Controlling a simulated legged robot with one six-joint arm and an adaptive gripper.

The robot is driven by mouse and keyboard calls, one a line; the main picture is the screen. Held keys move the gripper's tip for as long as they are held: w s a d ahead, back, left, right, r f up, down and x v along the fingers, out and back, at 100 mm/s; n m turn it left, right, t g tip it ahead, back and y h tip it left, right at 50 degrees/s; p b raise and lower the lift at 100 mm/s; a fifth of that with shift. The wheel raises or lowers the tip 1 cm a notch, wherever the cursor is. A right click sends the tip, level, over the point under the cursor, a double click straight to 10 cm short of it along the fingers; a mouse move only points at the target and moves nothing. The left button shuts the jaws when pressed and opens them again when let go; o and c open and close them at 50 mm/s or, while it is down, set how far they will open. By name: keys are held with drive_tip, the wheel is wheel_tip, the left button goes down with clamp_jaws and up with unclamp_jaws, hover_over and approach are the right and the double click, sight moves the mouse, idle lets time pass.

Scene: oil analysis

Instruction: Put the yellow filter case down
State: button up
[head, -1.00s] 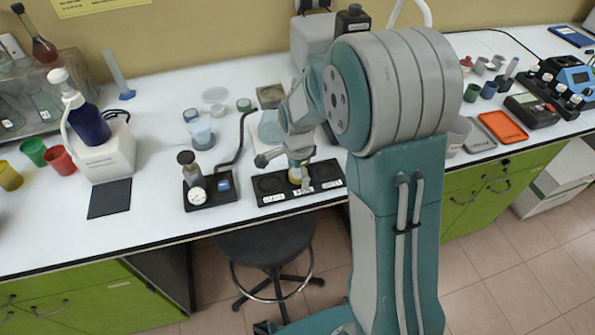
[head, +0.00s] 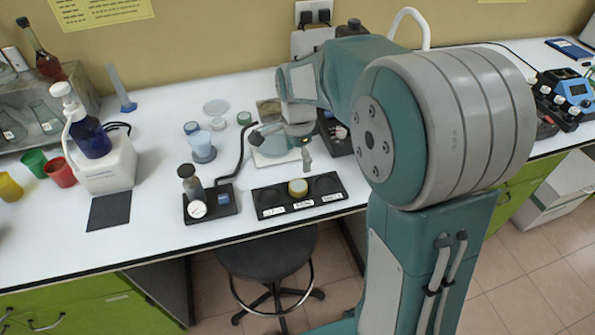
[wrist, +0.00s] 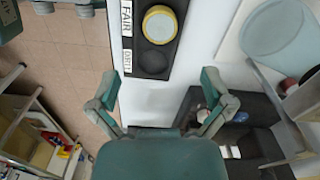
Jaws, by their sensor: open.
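The yellow filter case (head: 298,187) is a short round case with a pale lid. It sits upright in the middle recess of a black three-recess tray (head: 328,209) with white labels along its front. In the wrist view, the case (wrist: 160,25) is at the top, in the recess beside the label FAIR; the recess by the DIRTY label (wrist: 127,62) is empty. My gripper (head: 284,148) is open and empty, apart from the case, above and behind the tray. In the wrist view its fingers (wrist: 159,78) are spread wide, with the case beyond them.
A dial gauge stand (head: 210,203) with a black cable stands left of the tray. A blue-lidded jar (head: 203,150) is behind it. A white dispenser (head: 107,165) is farther left. A stool (head: 267,250) is below the front edge.

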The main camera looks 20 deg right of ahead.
drive_tip(key=s+r+n+t, duration=0.2)
drive_tip(key=s+r+n, duration=0.3)
drive_tip(key=s+n, duration=0.3)
drive_tip(key=s+r+n+t, duration=0.3)
drive_tip(key=s+r+n, duration=0.2)
drive_tip(key=s, duration=0.8)
drive_tip(key=shift+n+t, duration=0.3)
drive_tip(key=shift+n, duration=1.1)
drive_tip(key=shift+s, duration=0.1)
